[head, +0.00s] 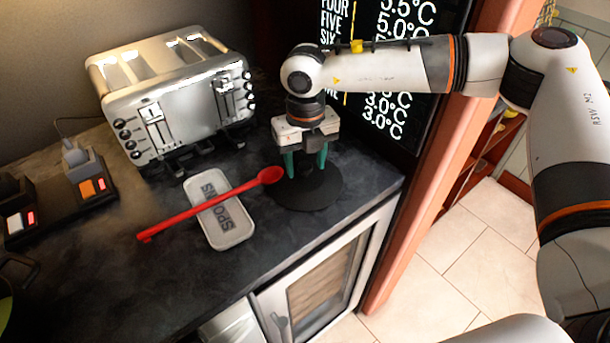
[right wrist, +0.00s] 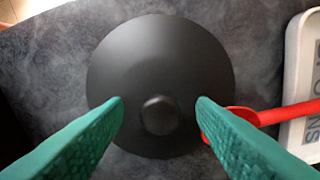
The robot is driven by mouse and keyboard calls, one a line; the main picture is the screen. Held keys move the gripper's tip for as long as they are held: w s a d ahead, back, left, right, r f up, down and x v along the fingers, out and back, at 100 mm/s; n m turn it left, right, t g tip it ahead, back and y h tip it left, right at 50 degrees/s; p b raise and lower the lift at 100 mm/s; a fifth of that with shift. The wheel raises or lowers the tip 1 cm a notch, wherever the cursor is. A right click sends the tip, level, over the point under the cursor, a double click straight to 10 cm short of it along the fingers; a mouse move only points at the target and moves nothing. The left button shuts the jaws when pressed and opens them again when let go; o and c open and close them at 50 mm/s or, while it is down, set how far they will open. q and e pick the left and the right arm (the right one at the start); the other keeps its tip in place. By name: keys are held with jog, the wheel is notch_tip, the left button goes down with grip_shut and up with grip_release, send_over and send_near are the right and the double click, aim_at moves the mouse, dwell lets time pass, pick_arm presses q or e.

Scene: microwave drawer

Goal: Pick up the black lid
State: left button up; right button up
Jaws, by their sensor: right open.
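The black lid (head: 309,193) is a round disc lying flat on the dark counter near its right end. In the right wrist view the lid (right wrist: 160,70) fills the middle, with a round knob (right wrist: 160,115) on top. My right gripper (head: 305,172) points down over the lid from above. Its two green fingers are open, one on each side of the knob with gaps between, and hold nothing. I cannot tell the exact height of the fingertips over the lid. In the head view the knob is hidden by the gripper. My left gripper is not in view.
A red spoon (head: 212,205) lies across a white spoon rest (head: 236,229) just left of the lid, its bowl close to the lid's edge. A silver toaster (head: 178,95) stands behind. A black switch box (head: 72,200) sits at the left. The counter's front edge is close by.

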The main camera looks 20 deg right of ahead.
grip_shut()
dwell(0.3)
